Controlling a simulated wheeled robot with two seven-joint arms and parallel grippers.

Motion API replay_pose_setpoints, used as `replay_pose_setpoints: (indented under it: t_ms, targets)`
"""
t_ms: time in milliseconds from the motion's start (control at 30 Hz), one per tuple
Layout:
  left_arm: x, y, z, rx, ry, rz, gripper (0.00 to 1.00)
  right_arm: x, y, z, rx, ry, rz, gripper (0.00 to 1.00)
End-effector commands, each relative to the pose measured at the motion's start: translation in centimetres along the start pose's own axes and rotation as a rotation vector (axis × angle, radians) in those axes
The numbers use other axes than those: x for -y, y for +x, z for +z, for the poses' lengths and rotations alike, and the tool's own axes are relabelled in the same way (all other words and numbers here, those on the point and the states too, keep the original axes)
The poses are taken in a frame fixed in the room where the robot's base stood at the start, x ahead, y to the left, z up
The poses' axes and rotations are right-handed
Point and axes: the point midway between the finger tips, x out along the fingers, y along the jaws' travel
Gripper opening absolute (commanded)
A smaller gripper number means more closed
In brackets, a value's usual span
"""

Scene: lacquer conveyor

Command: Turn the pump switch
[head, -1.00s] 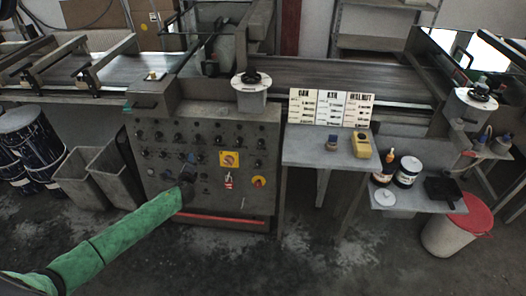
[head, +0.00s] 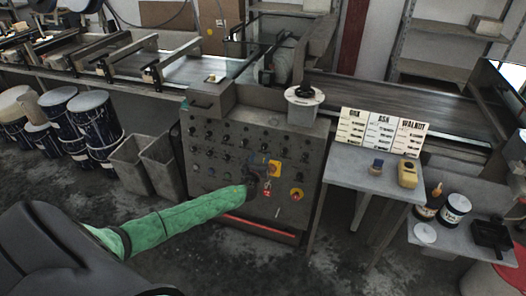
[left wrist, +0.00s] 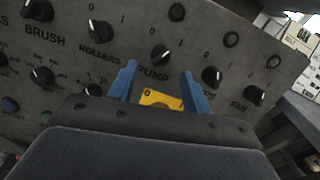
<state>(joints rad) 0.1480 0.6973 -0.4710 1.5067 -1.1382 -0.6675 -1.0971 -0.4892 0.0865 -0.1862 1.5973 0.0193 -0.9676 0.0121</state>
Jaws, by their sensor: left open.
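The pump switch (left wrist: 161,54) is a black knob with a light pointer mark, with the word PUMP below it on the grey panel in the left wrist view. My left gripper (left wrist: 159,72) is open, its two blue fingers spread on either side below the knob, tips pointing at the panel. The knob stands between the finger lines, just beyond the tips, and nothing is held. In the head view the left gripper (head: 259,188) is at the front of the control panel (head: 222,182). I cannot single out the pump switch there. My right gripper is not in view.
Neighbouring knobs for rollers (left wrist: 99,31) and fan (left wrist: 254,95) sit close by. A yellow plate (left wrist: 160,99) shows between the fingers. A small table (head: 350,180) with colour cards stands right of the panel; grey bins (head: 158,165) stand left.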

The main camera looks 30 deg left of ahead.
Motion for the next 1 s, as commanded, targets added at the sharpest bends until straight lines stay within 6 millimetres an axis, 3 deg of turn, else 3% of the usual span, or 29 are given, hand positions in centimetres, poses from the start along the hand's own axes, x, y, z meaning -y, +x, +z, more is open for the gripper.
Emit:
replay_pose_setpoints:
  t_ms: [333, 767, 1000]
  targets:
    - [0.1, 3.9, 0.1, -0.001, -0.001, 0.001, 0.49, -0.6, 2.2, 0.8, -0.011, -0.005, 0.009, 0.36]
    - [0.0, 4.5, -0.1, -0.001, -0.002, 0.000, 0.49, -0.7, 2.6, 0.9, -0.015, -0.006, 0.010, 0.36]
    - [0.0, 4.5, -0.1, -0.001, -0.002, 0.000, 0.05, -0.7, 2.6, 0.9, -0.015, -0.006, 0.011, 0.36]
